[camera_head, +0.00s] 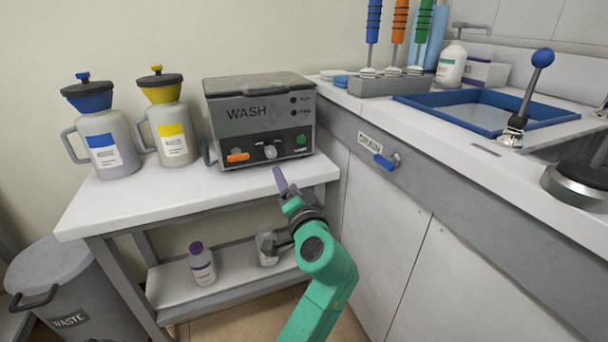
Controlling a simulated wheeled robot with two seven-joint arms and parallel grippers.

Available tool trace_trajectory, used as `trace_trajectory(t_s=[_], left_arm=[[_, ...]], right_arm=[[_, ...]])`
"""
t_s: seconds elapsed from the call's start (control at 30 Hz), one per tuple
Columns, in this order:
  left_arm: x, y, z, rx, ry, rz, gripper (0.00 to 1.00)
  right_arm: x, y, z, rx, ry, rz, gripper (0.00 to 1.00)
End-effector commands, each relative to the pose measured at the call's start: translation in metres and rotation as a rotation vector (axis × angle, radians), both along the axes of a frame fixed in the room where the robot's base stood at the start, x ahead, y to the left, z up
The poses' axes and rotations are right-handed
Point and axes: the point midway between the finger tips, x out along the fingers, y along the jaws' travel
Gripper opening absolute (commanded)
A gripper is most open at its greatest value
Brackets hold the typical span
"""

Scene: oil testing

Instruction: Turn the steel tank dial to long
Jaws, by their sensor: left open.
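The steel tank (235,95), a grey box marked WASH with a dark lid, stands on the white bench against the wall. Its dial (270,152) is a small silver knob low on the front panel, between an orange switch (237,156) and a green button (301,140). The dial's setting is too small to read. My left gripper (279,178) is open, seen nearly edge-on, in front of and below the panel's right part. It appears apart from the dial, with nothing seen in it. My right gripper is not in view.
Jugs with a blue cap (100,140) and a yellow cap (170,135) stand left of the tank. A WASTE bin (75,290) stands lower left. The bench front is clear.

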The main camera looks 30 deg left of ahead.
Motion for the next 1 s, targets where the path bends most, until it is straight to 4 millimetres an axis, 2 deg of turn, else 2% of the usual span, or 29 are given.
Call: trace_trajectory(t_s=[0.13, 0.5, 0.67, 0.9, 0.97, 1.0], left_arm=[[0.018, 0.022, 0.003, 0.003, 0.001, 0.0, 0.68], [0.078, 0.095, 0.001, 0.001, 0.004, -0.003, 0.68], [0.088, 0.107, 0.001, 0.001, 0.005, -0.005, 0.68], [0.089, 0.108, 0.001, 0.0, 0.005, -0.006, 0.68], [0.089, 0.108, 0.001, 0.0, 0.005, -0.006, 0.45], [0.089, 0.108, 0.001, 0.0, 0.005, -0.006, 0.3]], right_arm=[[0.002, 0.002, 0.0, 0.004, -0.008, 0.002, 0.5], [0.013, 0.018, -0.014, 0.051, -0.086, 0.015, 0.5], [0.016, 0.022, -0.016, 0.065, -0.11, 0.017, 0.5], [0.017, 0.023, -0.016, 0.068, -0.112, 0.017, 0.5], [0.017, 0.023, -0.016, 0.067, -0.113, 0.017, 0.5], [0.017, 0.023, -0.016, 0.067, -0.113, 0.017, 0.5]])
